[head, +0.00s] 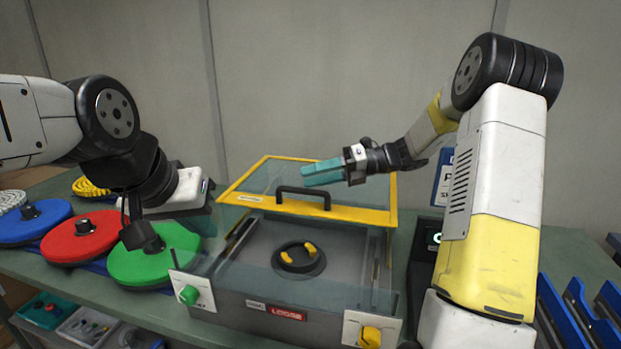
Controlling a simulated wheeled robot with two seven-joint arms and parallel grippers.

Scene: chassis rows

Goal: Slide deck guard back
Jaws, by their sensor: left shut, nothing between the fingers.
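The deck guard (358,213) is a clear panel in a yellow frame with a black handle (303,192) on its front bar. It sits over the rear of a grey chassis (240,308). The front part of the deck lies in view under it, with a black ring (299,266) bearing yellow pieces. My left gripper (145,238) is dark, shut and empty, left of the chassis above the green disc. My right gripper (322,172) shows teal fingers just above the handle, apart from it in the picture; whether they are open or touch the guard is unclear.
Blue (40,225), red (80,245) and green (150,262) discs stand on the bench left of the chassis. A green knob (189,294) and a yellow knob (370,336) are on its front corners. Blue racks (575,318) stand at right. Bins of small parts sit at lower left.

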